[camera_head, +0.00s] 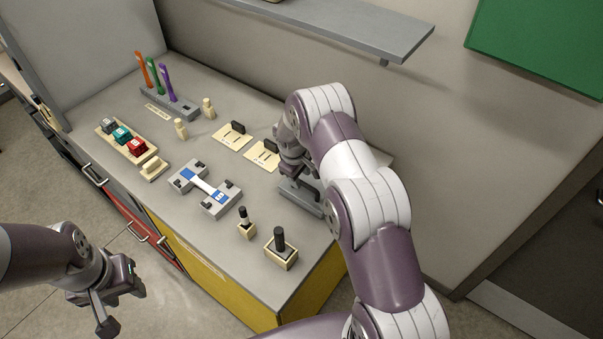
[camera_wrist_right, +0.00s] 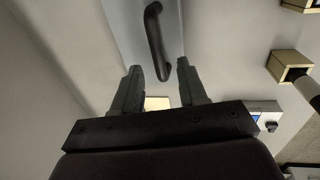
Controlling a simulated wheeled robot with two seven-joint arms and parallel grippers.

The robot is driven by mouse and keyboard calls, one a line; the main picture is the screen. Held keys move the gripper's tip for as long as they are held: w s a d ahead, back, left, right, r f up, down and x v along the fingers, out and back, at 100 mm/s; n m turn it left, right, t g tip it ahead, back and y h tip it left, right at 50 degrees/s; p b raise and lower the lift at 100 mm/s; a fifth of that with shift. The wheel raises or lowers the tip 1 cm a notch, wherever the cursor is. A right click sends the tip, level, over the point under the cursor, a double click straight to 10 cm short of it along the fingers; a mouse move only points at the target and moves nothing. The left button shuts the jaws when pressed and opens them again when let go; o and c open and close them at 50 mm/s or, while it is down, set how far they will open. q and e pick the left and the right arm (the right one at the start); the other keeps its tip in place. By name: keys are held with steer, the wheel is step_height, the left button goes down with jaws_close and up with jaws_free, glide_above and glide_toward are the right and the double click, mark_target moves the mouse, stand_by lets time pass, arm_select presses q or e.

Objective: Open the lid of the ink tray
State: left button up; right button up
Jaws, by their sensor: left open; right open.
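The ink tray appears to be the low grey box (camera_head: 298,200) at the right end of the bench, partly hidden behind my right arm. In the right wrist view its grey top (camera_wrist_right: 118,25) carries a black bar handle (camera_wrist_right: 153,35). The lid looks shut, though only part of it shows. My right gripper (camera_head: 297,178) is above the tray, open and empty. In the right wrist view its fingertips (camera_wrist_right: 160,68) are on either side of the handle's lower end; I cannot tell whether they touch it. My left gripper (camera_head: 122,304) is open and empty, off the bench's front.
Two stamps (camera_head: 281,252) stand at the bench's front right. A grey and blue fixture (camera_head: 205,188) lies mid-bench, with cream cards (camera_head: 232,138) behind it. A coloured block rack (camera_head: 122,138) and a pen holder (camera_head: 170,104) are further left. A grey shelf (camera_head: 340,22) juts from the wall.

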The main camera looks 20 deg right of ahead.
mark_target(304, 183)
steer(key=shift+d+f+p, duration=0.15)
steer(key=shift+d+f, duration=0.15)
steer(key=shift+f, duration=0.25)
steer(key=shift+d+f+p, duration=0.15)
steer(key=shift+d+f, duration=0.1)
steer(key=shift+f, duration=0.3)
steer(key=shift+s+f, duration=0.15)
steer(key=shift+f, duration=0.1)
steer(key=shift+a+f, duration=0.1)
steer(key=shift+a, duration=0.1)
steer(key=shift+d, duration=0.1)
jaws_close()
arm_select(q)
steer(key=shift+s+d+r, duration=0.25)
steer(key=shift+r, duration=0.4)
steer(key=shift+f, duration=0.2)
arm_select(e)
steer(key=shift+w, duration=0.2)
